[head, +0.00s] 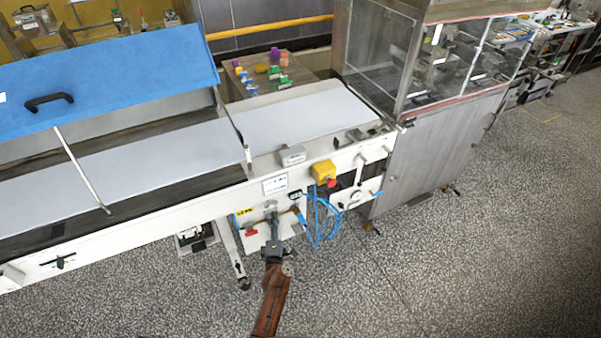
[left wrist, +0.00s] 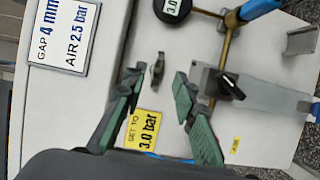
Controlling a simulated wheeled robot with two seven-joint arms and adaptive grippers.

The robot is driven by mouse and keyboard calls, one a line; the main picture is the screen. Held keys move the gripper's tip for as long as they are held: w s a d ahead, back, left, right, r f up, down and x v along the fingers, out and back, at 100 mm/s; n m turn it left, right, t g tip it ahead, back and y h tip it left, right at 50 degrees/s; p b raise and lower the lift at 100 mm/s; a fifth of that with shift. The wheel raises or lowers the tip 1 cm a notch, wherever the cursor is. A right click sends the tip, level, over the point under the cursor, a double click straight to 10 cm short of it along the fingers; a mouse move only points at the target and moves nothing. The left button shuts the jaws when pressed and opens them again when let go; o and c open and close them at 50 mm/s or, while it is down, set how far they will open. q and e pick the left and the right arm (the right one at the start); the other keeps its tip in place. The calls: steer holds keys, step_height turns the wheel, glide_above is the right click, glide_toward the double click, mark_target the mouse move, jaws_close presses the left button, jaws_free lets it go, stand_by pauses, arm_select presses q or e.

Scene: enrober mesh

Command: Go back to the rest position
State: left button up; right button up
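My left gripper (head: 274,224) is in front of the white side panel of the conveyor machine (head: 150,238). In the left wrist view the left gripper (left wrist: 159,76) is open, its two green-padded fingers spread apart. A small metal knob (left wrist: 158,66) on the panel shows between the fingertips, with gaps to both sides. Nothing is held. I cannot tell how far the fingertips are from the panel. My right gripper is not in view.
Near the left gripper are a gauge (left wrist: 173,7), a black-handled valve (left wrist: 230,87), a yellow "3.0 bar" label (left wrist: 140,130) and a placard (left wrist: 66,34). Blue hoses (head: 318,220) hang right of it. The speckled floor (head: 430,270) is clear at front right.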

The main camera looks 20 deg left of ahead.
arm_select(q)
steer(key=s+d+f+m+g+h, duration=0.25)
steer(key=s+f+m, duration=0.25)
steer(key=s+f, duration=0.45)
steer(key=s+d+f+m+g+h, duration=0.25)
steer(key=s+f+m, duration=0.35)
steer(key=f, duration=0.6)
steer(key=s+d+f+m+g+h, duration=0.2)
steer(key=s+d+f+m+h, duration=0.15)
steer(key=s+f, duration=0.65)
steer(key=s+f+m+g, duration=0.2)
steer(key=s+f+m, duration=0.1)
steer(key=s, duration=0.9)
steer(key=s+a+f+m+g, duration=0.1)
steer(key=s+f+m+g, duration=0.2)
steer(key=s, duration=1)
steer(key=s+a+f+m+g, duration=0.1)
steer(key=s+f+m+g, duration=0.2)
steer(key=s+f, duration=0.4)
steer(key=s+m, duration=0.1)
steer(key=s, duration=0.5)
steer(key=shift+a+f+y, duration=0.1)
steer(key=shift+y, duration=0.15)
